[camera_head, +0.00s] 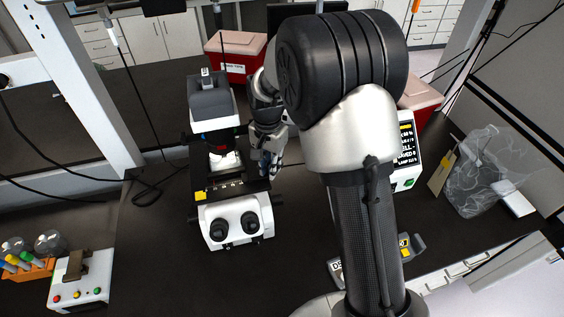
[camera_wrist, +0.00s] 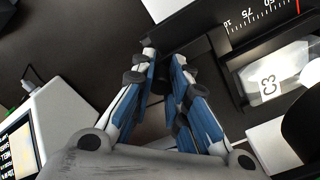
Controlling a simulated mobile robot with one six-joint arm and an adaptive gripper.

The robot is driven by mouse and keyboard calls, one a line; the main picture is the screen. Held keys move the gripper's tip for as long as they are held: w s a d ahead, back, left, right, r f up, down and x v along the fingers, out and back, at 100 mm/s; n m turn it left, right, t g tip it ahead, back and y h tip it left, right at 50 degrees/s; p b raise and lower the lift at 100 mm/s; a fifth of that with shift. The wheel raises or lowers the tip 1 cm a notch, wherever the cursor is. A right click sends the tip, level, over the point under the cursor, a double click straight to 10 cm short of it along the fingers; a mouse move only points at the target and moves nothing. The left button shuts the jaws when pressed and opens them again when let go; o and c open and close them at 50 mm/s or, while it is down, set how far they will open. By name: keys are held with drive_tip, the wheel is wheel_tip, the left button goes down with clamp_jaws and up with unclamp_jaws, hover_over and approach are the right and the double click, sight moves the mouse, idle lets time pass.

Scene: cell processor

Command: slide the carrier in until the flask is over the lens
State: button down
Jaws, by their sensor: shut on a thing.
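The microscope (camera_head: 235,208) stands on the dark bench, with its eyepieces facing the front. The flask (camera_wrist: 278,73), clear and whitish with a "C3" label, lies in the black carrier (camera_wrist: 236,67) on the stage. In the head view the flask (camera_head: 224,160) is a pale shape under the microscope's upper body. My gripper (camera_wrist: 166,75) is shut on a dark handle part at the carrier's near end; the fingers partly cover it. In the head view my gripper (camera_head: 268,165) is at the right side of the stage. The lens is hidden under the stage.
A scale (camera_wrist: 257,17) with numbers and a red line runs along the stage. A white device with a screen (camera_head: 405,150) stands right of my arm. Red-and-white bins (camera_head: 236,50) are behind. A tube rack (camera_head: 28,268) and button box (camera_head: 80,282) sit at the left front.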

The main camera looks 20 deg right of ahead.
drive_tip(key=c, duration=1.5)
unclamp_jaws()
wheel_tip(320, 180, up, 12)
drive_tip(key=shift+r, duration=0.1)
